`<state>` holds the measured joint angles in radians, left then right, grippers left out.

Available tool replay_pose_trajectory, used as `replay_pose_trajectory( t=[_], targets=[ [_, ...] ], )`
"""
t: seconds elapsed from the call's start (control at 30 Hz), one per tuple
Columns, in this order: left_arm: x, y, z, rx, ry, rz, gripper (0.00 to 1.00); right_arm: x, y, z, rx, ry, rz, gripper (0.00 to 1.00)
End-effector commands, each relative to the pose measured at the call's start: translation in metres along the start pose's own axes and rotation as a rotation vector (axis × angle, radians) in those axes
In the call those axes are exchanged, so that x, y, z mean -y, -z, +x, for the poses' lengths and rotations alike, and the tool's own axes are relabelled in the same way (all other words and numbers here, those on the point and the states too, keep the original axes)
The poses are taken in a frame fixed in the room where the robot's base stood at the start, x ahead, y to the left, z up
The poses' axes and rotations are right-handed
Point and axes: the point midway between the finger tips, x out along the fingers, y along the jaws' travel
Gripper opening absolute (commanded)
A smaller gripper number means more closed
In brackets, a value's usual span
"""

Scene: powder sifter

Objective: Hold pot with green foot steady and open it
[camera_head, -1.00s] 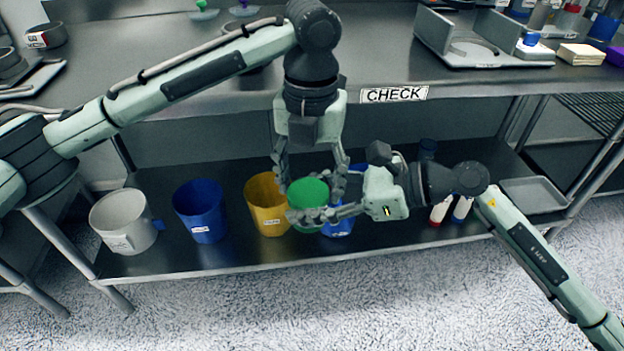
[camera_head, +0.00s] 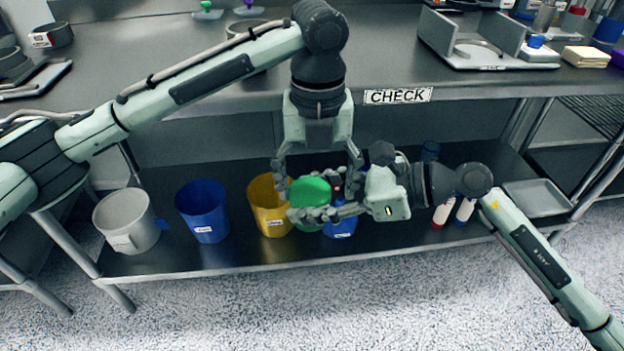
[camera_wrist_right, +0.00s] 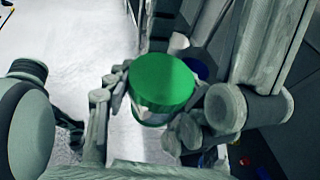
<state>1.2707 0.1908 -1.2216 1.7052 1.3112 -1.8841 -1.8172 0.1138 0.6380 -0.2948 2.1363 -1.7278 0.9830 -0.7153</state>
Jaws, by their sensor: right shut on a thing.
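The pot with the green foot (camera_head: 311,190) is held above the lower shelf, its round green end facing up. It also shows in the right wrist view (camera_wrist_right: 162,82), with a pale band below the green. My right gripper (camera_head: 322,213) comes from the right and is shut on the pot's side. My left gripper (camera_head: 318,183) points down from above, its fingers spread on both sides of the green end. It looks open, with a gap at the right finger. The pot's lower part is mostly hidden behind my right fingers.
On the lower shelf (camera_head: 180,258) stand a white bucket (camera_head: 126,222), a blue bucket (camera_head: 202,212), a yellow bucket (camera_head: 268,210) and more behind my grippers. The worktop (camera_head: 200,98) with its CHECK sign (camera_head: 397,96) is behind my left wrist. Bottles (camera_head: 443,213) and a tray (camera_head: 538,198) are at right.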

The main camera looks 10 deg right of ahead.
Motion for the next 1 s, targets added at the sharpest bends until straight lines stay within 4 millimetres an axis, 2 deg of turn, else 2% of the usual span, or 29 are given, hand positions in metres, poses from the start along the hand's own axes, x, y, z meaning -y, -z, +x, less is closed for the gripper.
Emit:
replay_pose_trajectory(
  t=[0.37, 0.7, 0.8, 1.0],
  targets=[
    [-0.002, -0.002, -0.003, 0.004, -0.004, -0.004, 0.75, 0.000, 0.001, 0.000, -0.003, -0.001, 0.000, 0.00],
    [-0.003, -0.003, -0.042, 0.007, -0.006, -0.005, 0.75, -0.001, 0.002, -0.001, -0.005, -0.002, 0.000, 0.00],
    [-0.003, -0.003, -0.048, 0.006, -0.007, 0.004, 0.74, -0.001, 0.002, -0.001, -0.005, -0.002, 0.000, 0.00],
    [-0.007, -0.002, -0.069, 0.017, -0.013, 0.167, 0.74, -0.001, 0.002, -0.001, -0.005, -0.002, 0.000, 0.00]
  ],
)
